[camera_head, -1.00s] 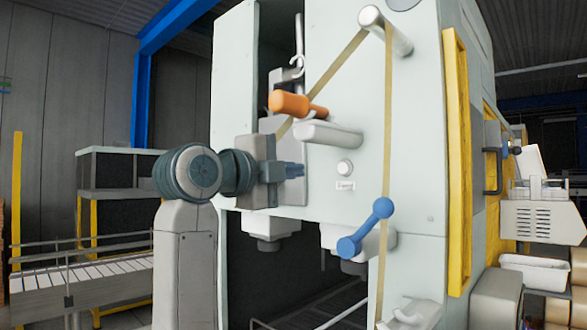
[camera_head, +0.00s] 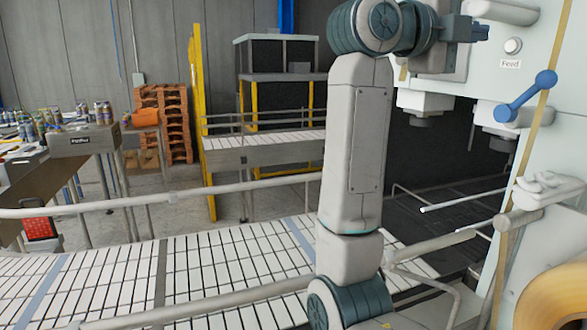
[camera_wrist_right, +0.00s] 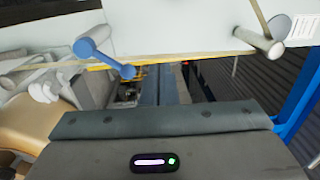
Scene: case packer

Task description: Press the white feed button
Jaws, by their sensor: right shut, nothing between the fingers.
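The white feed button (camera_head: 513,45) is a small round knob on the pale machine panel, at the upper right of the head view. A "Feed" label (camera_head: 510,64) sits just below it. My right gripper (camera_head: 482,32) is shut and empty. Its dark fingertips point right, just left of the button in the picture, with a small gap between them. I cannot tell the depth of that gap. In the right wrist view the gripper body fills the bottom, and neither fingertips nor button can be made out. My left gripper is not in view.
A blue-handled lever (camera_head: 526,97) juts out below right of the button. A pale bar (camera_head: 503,11) projects just above the fingertips. A slatted conveyor (camera_head: 110,280) with rails runs below. Cans (camera_head: 82,113) and orange-brown stacked pallets (camera_head: 163,120) stand at left.

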